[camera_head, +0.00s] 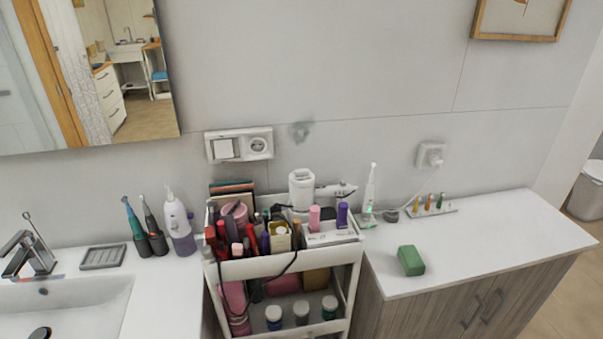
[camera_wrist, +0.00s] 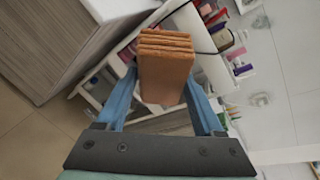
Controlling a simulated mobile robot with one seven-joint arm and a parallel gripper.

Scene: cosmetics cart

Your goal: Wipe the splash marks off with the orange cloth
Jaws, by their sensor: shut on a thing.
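My gripper (camera_wrist: 162,85) shows in the wrist view, with its two blue fingers shut on the orange cloth (camera_wrist: 166,72). The cloth is a thick folded pad with layered edges at its far end, and it is held clear of any surface. A grey-green splash mark (camera_head: 300,131) is on the pale wall in the head view, just right of the socket plate and above the cart. My gripper and the cloth are out of the head view.
A white cart (camera_head: 285,262) crowded with cosmetics stands below the mark, between the sink counter (camera_head: 172,290) and the right counter (camera_head: 480,240). A green block (camera_head: 411,260) and an electric toothbrush (camera_head: 370,190) stand on the right counter. A mirror (camera_head: 120,60) hangs at upper left.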

